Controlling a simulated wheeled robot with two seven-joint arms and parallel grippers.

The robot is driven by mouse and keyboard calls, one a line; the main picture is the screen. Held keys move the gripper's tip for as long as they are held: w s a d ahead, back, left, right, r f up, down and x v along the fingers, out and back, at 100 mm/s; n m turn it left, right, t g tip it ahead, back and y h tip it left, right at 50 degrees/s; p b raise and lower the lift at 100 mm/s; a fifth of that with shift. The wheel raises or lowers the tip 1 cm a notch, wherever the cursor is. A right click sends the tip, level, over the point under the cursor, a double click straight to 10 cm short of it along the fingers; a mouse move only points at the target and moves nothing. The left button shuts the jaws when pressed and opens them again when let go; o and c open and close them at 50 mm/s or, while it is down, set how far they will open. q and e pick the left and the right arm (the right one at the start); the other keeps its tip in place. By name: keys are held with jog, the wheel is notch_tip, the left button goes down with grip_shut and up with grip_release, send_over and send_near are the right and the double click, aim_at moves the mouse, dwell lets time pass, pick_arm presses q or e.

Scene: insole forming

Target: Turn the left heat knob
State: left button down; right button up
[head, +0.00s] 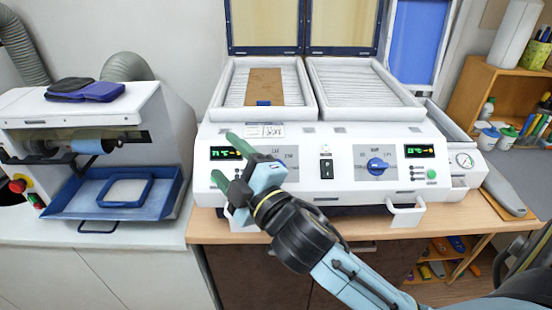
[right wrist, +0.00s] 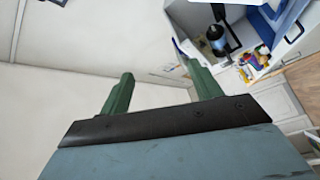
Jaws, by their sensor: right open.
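The white heating machine (head: 335,190) stands on the wooden counter with two knob panels on its sloped front. The left heat knob is hidden behind my right gripper (head: 226,160); only the edges of its grey panel and part of its printed scale show. My right gripper is in front of the left panel, its two green fingers spread and pointing left, past the green left display (head: 224,153). In the right wrist view the fingers (right wrist: 160,88) are apart with nothing between them. I cannot tell whether the gripper touches the panel. My left gripper is not in view.
The blue right knob (head: 377,165) and black switch (head: 326,168) are on the same front. White handles (head: 405,212) stick out below. Two trays (head: 362,85) sit on top, the left holding a brown sheet (head: 264,86). A white machine with a blue tray (head: 70,214) stands left.

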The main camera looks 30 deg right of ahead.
jog(key=s+a+r+n+g+y, duration=0.2)
jog(key=a+r+n+y, duration=0.4)
jog(key=n+y, duration=0.4)
jog(key=s+a+r+n+g+y, duration=0.1)
jog(key=s+a+r+n+y, duration=0.1)
jog(key=a+r+n+y, duration=0.75)
jog(key=s+a+f+n+g+h, duration=0.1)
jog(key=s+f+n+g, duration=0.15)
jog(key=n+g, duration=0.7)
jog(key=s+a+f+n+g+h, duration=0.15)
jog(key=s+n+g, duration=0.4)
jog(key=n, duration=0.75)
jog(key=w+d+f+n+h, duration=0.6)
jog(key=d+f+n+h, duration=0.35)
jog(key=h, duration=0.25)
jog(key=w+d+r+t+h, duration=0.1)
jog(key=w+d+h, duration=0.3)
jog(key=d, duration=0.5)
jog(key=w+d+r+t+h, duration=0.1)
jog(key=w+d+t+h, duration=0.1)
jog(key=d+h, duration=0.55)
jog(key=shift+y, duration=0.85)
jog(key=x, duration=0.4)
jog(key=d+p+x, duration=0.1)
jog(key=x, duration=0.7)
jog(key=shift+s+d+f, duration=0.25)
jog(key=shift+d, duration=0.1)
